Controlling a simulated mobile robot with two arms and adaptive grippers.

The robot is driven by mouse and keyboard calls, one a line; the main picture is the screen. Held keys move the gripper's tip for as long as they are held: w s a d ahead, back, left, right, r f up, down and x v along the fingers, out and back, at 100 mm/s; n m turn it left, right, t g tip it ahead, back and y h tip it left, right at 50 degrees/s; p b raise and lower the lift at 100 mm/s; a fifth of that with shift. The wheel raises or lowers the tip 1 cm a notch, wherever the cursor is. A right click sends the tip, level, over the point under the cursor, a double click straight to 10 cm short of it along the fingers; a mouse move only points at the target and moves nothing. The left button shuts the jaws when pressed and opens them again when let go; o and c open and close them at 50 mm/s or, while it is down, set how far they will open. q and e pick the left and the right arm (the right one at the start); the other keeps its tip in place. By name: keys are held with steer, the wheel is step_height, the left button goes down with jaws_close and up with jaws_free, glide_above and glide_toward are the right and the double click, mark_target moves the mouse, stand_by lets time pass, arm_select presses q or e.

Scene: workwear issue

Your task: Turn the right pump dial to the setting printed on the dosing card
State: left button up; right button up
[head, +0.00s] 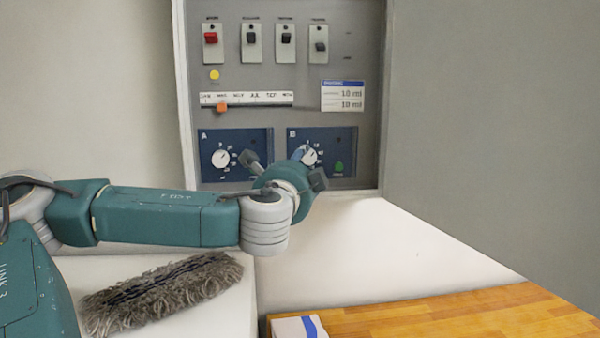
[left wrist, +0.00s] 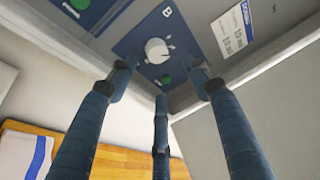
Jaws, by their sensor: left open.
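The right pump dial (head: 310,156) is a white knob on the blue panel marked B; its lower left is partly covered by a finger in the head view. It shows clearly in the left wrist view (left wrist: 157,51). My left gripper (head: 285,166) is open, with three fingers spread in front of panel B and nothing between them. In the left wrist view its fingertips (left wrist: 160,80) sit below and beside the dial, apart from it. My right gripper is not in view.
The left pump dial (head: 221,158) is on panel A. Above are several switches (head: 251,42), a yellow button (head: 214,75) and an orange slider (head: 222,107). The open cabinet door (head: 480,120) stands at right. A shaggy grey duster (head: 165,290) and a wooden top (head: 430,318) lie below.

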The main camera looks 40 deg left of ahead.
arm_select(q)
steer(key=v, duration=0.3)
steer(key=shift+s+d, duration=0.1)
steer(key=shift+d, duration=0.05)
steer(key=shift+f, duration=0.1)
stand_by(0.4)
